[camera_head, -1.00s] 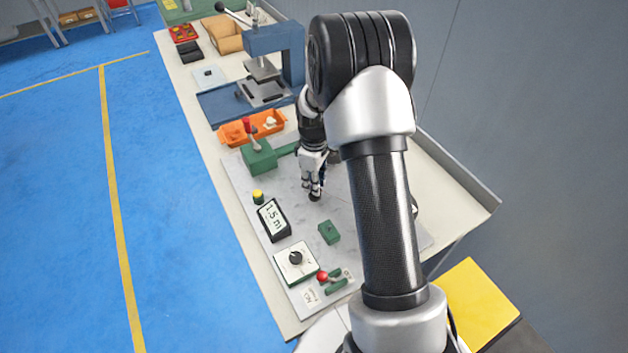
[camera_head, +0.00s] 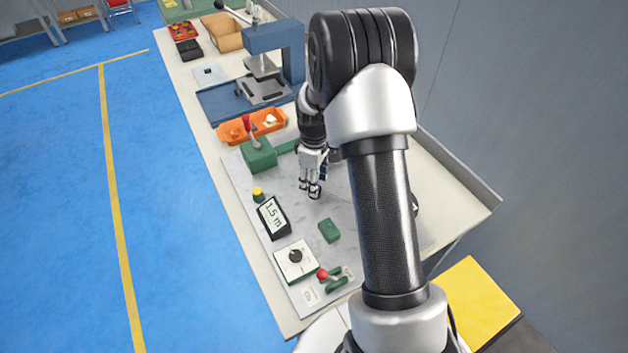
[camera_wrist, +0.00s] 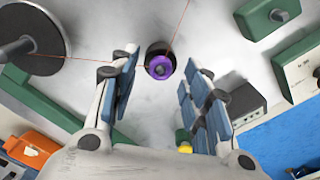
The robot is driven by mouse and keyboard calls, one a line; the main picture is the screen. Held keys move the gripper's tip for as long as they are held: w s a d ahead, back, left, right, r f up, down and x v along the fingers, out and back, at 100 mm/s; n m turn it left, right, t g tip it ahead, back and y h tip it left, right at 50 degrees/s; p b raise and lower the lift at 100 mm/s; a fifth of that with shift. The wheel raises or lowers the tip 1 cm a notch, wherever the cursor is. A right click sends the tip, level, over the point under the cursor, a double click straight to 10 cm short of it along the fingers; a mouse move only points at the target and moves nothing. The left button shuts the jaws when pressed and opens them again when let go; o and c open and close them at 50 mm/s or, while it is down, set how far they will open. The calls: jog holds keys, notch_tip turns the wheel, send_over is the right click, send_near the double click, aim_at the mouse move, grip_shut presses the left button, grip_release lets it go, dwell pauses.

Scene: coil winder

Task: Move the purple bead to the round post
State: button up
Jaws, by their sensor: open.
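The purple bead (camera_wrist: 159,67) shows in the wrist view as a small purple ring, sitting at a round black piece (camera_wrist: 158,50) on the pale plate. A thin orange-red line runs to it from the left and another runs from it to the top edge. My gripper (camera_wrist: 165,62) is open, with one finger on each side of the bead and visible gaps between. In the head view my gripper (camera_head: 310,189) is low over the plate, with a small purplish spot at its fingers. I cannot tell for sure which piece is the round post.
A dark disc with a grey hub (camera_wrist: 32,48) stands at the wrist view's left. An orange tray (camera_head: 235,133) lies beyond.

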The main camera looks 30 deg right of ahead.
notch_tip(320, 180, up, 12)
jog(key=shift+f, duration=0.25)
dwell(0.4)
jog(key=s+a+r+m+t, duration=0.25)
jog(key=s+a+r, duration=0.45)
jog(key=s+r, duration=0.45)
jog(key=s+a+r+m+t, duration=0.1)
jog(key=s+a+r+m, duration=0.1)
jog(key=s, duration=0.5)
jog(key=s+a+r+m+t, duration=0.1)
jog(key=s+a+m, duration=0.2)
jog(key=s, duration=0.5)
jog(key=shift+s+a+r, duration=0.2)
jog(key=shift+a+r, duration=0.2)
jog(key=shift+a, duration=0.15)
jog(key=shift+o, duration=0.6)
